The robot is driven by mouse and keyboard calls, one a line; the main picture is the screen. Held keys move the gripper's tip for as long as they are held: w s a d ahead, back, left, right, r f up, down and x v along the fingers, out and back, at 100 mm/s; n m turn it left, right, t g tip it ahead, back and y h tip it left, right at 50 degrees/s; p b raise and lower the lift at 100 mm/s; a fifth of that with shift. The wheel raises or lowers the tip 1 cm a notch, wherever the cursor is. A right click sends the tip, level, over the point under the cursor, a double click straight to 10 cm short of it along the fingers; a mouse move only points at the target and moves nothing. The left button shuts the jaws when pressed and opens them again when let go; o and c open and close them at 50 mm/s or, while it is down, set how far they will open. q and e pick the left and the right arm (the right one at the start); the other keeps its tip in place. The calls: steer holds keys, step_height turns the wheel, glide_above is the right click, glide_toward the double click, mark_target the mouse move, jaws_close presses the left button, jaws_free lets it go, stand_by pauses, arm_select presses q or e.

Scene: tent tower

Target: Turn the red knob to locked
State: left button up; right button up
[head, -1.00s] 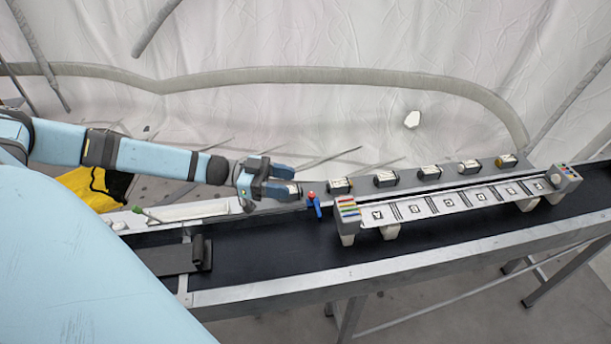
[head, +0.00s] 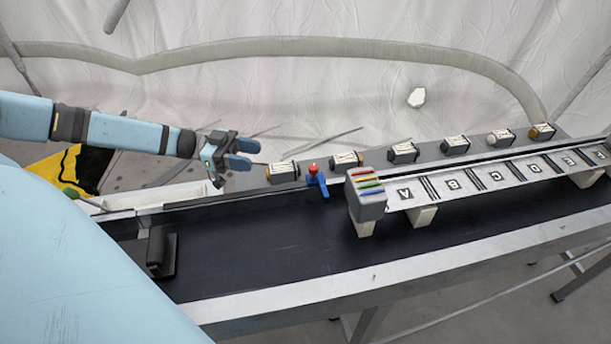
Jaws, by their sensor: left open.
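The red knob (head: 313,168) is small and sits on top of a blue lever-like piece (head: 318,184) at the back edge of the dark conveyor bench. My left gripper (head: 240,155) comes in from the left. It is open and empty, with its blue fingertips pointing right. It is left of the red knob and apart from it, above the bench's back edge. Any marking for locked is too small to make out. My right gripper does not show.
Several small labelled cylinder blocks (head: 402,153) stand along the back rail. A lettered white rack (head: 462,184) with a grey coloured-stripe end block (head: 367,195) stands right of the knob. A dark bracket (head: 161,252) is at the left. The black belt (head: 270,250) in front is mostly clear.

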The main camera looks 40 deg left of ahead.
mark_target(313, 171)
arm_select(q)
steer(key=x, duration=1.3)
steer(key=shift+w+d+f, duration=0.1)
steer(key=shift+w+d, duration=0.05)
steer(key=shift+d, duration=0.2)
steer(key=shift+c, duration=0.5)
jaws_close()
steer(key=shift+p, duration=0.3)
